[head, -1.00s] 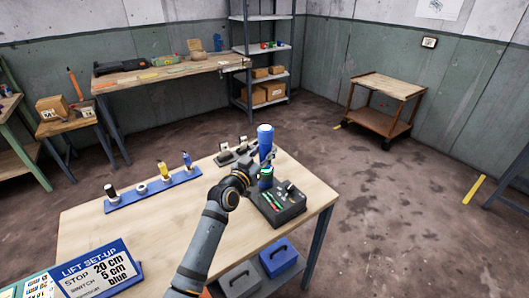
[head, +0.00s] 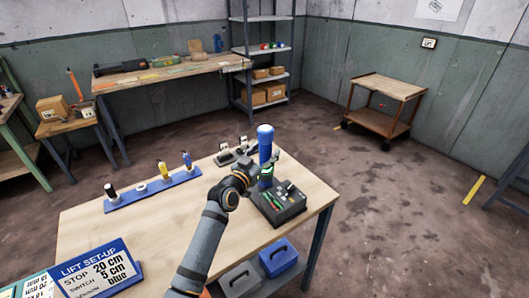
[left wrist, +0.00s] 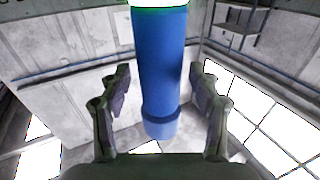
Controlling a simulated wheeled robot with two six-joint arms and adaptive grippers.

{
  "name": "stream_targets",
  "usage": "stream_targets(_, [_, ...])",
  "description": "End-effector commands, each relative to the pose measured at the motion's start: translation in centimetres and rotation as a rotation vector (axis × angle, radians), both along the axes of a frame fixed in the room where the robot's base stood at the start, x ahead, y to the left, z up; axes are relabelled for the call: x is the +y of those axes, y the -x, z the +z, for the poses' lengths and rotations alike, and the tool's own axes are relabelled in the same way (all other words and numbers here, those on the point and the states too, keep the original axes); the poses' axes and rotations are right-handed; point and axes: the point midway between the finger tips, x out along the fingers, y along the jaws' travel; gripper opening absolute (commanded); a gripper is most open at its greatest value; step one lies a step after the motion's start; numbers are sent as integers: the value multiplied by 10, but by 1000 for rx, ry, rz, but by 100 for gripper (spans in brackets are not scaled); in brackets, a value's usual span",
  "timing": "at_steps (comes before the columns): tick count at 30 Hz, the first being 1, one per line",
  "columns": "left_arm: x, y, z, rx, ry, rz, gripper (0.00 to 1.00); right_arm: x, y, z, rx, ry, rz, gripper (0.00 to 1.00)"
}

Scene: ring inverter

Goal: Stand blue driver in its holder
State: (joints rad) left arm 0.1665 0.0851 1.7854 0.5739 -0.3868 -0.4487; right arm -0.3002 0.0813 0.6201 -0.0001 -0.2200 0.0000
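My left gripper (head: 268,170) is at the driver's lower part. In the left wrist view the driver (left wrist: 161,75) lies between my fingers (left wrist: 160,85), with a gap visible on each side, so the gripper looks open around it. My right gripper is not in view.
A blue strip rack (head: 150,194) with black, white, yellow and blue pieces stands at the left of the table. A sign (head: 95,270) reading "LIFT SET-UP" is at front left. The table's middle is clear.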

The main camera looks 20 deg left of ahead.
Motion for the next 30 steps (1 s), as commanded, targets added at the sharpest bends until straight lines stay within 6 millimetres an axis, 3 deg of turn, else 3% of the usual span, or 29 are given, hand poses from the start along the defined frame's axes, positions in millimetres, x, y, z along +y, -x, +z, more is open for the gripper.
stream_targets(10, [2,9,-5,9,-3,0,64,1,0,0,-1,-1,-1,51])
stream_targets(21, [18,92,-6,6,-5,-3,64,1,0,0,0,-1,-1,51])
stream_targets(25, [23,110,-6,5,-5,1,64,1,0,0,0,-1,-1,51])
stream_targets(30, [23,118,-5,1,0,-1,64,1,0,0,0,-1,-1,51])
